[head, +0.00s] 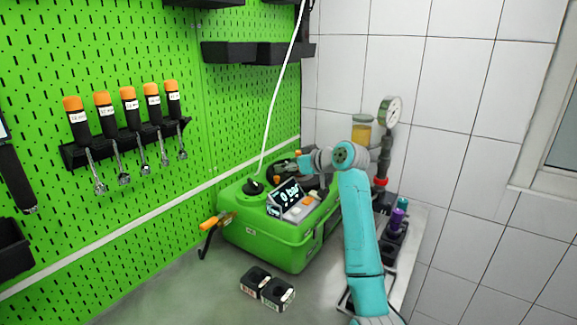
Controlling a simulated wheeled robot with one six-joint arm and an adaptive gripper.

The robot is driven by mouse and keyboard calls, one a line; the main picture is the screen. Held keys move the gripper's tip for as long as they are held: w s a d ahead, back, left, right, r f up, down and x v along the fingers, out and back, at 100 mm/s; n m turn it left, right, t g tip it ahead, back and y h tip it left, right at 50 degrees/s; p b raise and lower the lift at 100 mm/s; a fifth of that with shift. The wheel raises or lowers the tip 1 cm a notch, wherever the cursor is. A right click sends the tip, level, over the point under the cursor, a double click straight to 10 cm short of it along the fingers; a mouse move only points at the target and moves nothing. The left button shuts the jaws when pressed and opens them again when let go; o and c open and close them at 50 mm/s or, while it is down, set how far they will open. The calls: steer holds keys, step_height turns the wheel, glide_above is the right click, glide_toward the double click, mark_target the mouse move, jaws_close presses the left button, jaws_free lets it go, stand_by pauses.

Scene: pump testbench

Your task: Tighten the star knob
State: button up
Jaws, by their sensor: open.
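The green pump case (262,238) stands on the grey bench with a lit display (285,197) reading "0 bar". A black knob-like part (254,187) sits on its left top, at the lower end of a white hose. I cannot tell for certain whether this is the star knob. My gripper (284,169) is over the back of the case top, behind the display. It is small and dark against black parts there, and its fingertips are hard to make out. It is open, and I see nothing held in it.
An orange-handled lever (210,223) sticks out left of the case. Two small black boxes (267,287) stand in front. A pressure gauge (390,110) on a dark pipe rises at the right. Several orange-capped tools (128,108) hang on the green pegboard. The bench's front left is clear.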

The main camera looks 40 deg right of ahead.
steer(key=v, duration=1.2)
steer(key=shift+f, duration=0.1)
steer(key=w+d+n+y, duration=0.1)
steer(key=y, duration=0.1)
steer(key=w+d+n+g+y, duration=0.1)
steer(key=w+n, duration=0.1)
steer(key=shift+d+f+g+y, duration=0.3)
steer(key=shift+d+f+y, duration=0.05)
steer(key=shift+f+y, duration=0.05)
steer(key=shift+w+d+r+n+g+y, duration=0.1)
steer(key=shift+d+n+g+y, duration=0.15)
steer(key=shift+n+y, duration=0.25)
steer(key=shift+w+d+r+n+g+y, duration=0.1)
steer(key=shift+d+n+g+y, duration=0.15)
steer(key=shift+n, duration=0.35)
steer(key=x, duration=1.1)
steer(key=shift+r, duration=0.15)
steer(key=c, duration=1.2)
